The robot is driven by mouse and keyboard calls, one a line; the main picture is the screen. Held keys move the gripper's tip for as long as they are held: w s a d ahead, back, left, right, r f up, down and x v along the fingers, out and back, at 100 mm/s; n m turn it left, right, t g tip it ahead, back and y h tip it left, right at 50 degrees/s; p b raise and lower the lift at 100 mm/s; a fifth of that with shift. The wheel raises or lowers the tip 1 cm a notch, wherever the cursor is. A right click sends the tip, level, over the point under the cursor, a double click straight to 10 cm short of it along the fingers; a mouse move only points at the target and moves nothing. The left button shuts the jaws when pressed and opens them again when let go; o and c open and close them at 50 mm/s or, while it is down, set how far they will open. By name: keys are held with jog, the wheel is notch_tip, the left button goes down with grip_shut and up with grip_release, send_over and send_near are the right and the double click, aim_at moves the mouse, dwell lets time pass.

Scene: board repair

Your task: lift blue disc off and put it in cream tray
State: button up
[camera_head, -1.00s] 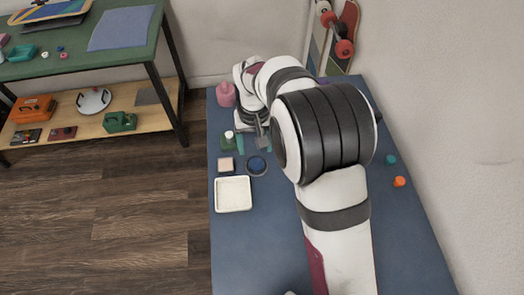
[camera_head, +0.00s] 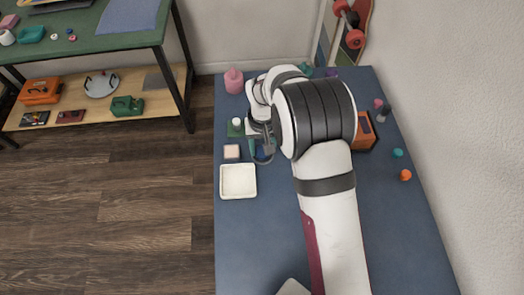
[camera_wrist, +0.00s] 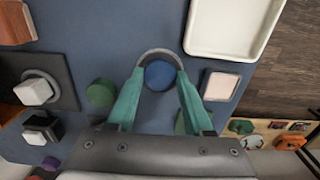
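The blue disc (camera_wrist: 160,75) lies in a dark round holder (camera_wrist: 158,54), whose grey rim shows as an arc around it in the wrist view. In the head view the disc is mostly hidden by my gripper. My gripper (camera_wrist: 160,74) has its two teal fingers spread apart, one on each side of the disc. I cannot tell whether the fingertips touch it. The cream tray (camera_head: 238,192) is empty and lies just in front of the disc in the head view. It also shows at the top right of the wrist view (camera_wrist: 230,50).
A pale pink square block (camera_wrist: 220,86) on a dark base sits close beside the disc. A pink bottle (camera_head: 234,82) stands at the back. The blue table's front is largely clear.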

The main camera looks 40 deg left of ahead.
aim_at(262, 151)
jog(key=c, duration=0.4)
jog(key=shift+o, duration=0.2)
jog(key=shift+r, duration=3)
